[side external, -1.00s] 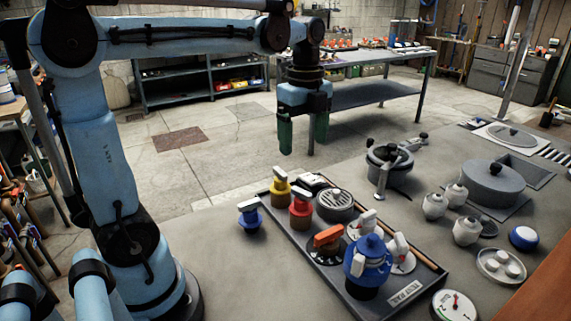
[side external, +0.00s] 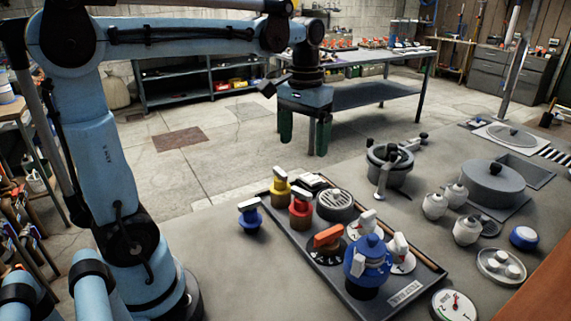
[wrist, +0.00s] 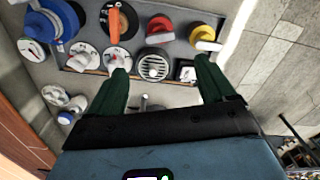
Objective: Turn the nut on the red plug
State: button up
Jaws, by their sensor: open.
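The red plug (side external: 300,205) stands upright in the dark tray between a yellow plug and an orange-handled valve. It has a white piece on top and a brownish lower part; I cannot clearly tell which part is the nut. In the wrist view the red plug (wrist: 160,25) is near the top, beyond the fingertips. My gripper (side external: 304,136) points down, high above and behind the tray. Its two green fingers are apart, and nothing is between them. In the wrist view my gripper (wrist: 163,62) frames a round grey grille, and the red plug is clear of both fingers.
A yellow plug (side external: 279,188), an orange-handled valve (side external: 327,240) and a large blue valve (side external: 370,262) stand close by in the tray (side external: 413,290). A small blue plug (side external: 250,217) stands left of the tray. A grey pot (side external: 391,170) is behind it.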

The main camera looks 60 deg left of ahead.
aim_at(302, 191)
notch_tip(302, 191, down, 12)
jog(key=shift+r, duration=0.1)
dwell(0.5)
jog(key=c, duration=1.1)
jog(key=shift+m, duration=1.7)
jog(key=o, duration=1.1)
